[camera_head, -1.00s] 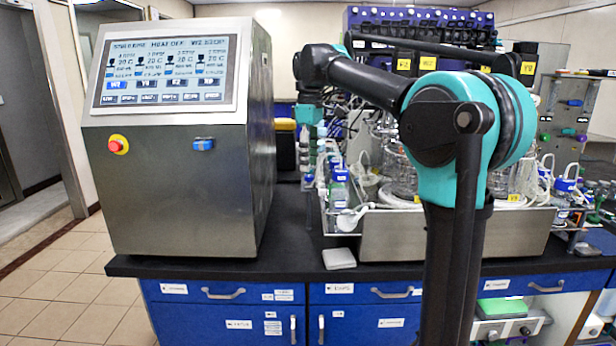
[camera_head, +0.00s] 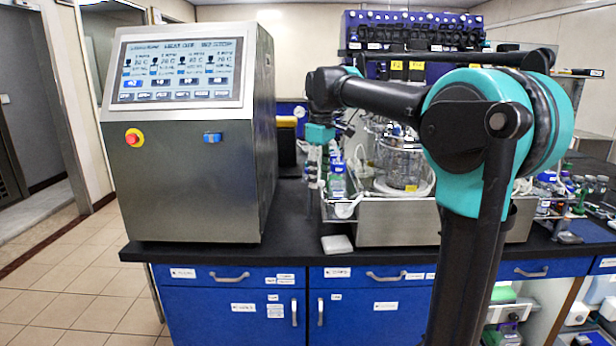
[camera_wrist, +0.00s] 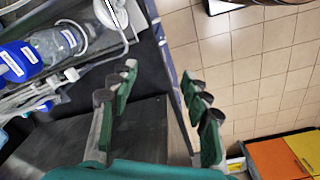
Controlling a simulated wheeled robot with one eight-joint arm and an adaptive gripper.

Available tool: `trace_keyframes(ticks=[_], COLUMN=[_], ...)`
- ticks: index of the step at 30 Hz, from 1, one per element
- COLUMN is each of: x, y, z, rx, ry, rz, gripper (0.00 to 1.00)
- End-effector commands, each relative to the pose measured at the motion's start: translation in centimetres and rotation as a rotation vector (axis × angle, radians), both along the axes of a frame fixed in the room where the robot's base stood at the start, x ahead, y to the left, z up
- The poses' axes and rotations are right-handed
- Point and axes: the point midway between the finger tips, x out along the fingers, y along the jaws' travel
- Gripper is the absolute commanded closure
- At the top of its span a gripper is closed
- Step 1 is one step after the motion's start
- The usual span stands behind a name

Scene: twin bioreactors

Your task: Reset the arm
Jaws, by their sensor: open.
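My arm shows in the head view, raised over the bench with its elbow at the right and its forearm reaching left and back. My gripper (camera_wrist: 158,100) shows in the wrist view with its green fingers wide apart and nothing between them. Below it are the dark bench edge and the tiled floor. In the head view the gripper end hangs near the left end of the steel tray (camera_head: 385,222), and its fingers are too small to read there. Blue-capped bottles (camera_wrist: 50,45) lie to the left of the gripper in the wrist view.
A steel control cabinet (camera_head: 190,190) with a screen stands on the bench's left. Glass vessels (camera_head: 398,165) and tubing fill the tray behind my arm. A small white pad (camera_head: 337,244) lies in front of the tray. The floor (camera_head: 60,270) at left is clear.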

Motion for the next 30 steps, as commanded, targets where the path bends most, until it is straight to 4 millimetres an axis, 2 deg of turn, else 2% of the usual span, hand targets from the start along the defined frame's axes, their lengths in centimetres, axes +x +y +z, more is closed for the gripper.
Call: trace_keyframes(ticks=[8, 11, 17, 21, 25, 27, 30], x=[-2.2, -4.1, -10.7, -16.3, -20.5, -22.0, -23.2], y=[-4.0, -6.2, -11.2, -13.7, -15.1, -15.5, -15.8], z=[-6.7, -10.6, -20.1, -26.1, -29.9, -31.2, -32.2], rx=[0.028, 0.048, 0.103, 0.147, 0.18, 0.193, 0.203], ry=[-0.058, -0.09, -0.172, -0.224, -0.26, -0.273, -0.283], rz=[-0.205, -0.324, -0.618, -0.808, -0.938, -0.981, -1.018], gripper=[0.52, 0.52, 0.52, 0.52, 0.52, 0.52, 0.52])
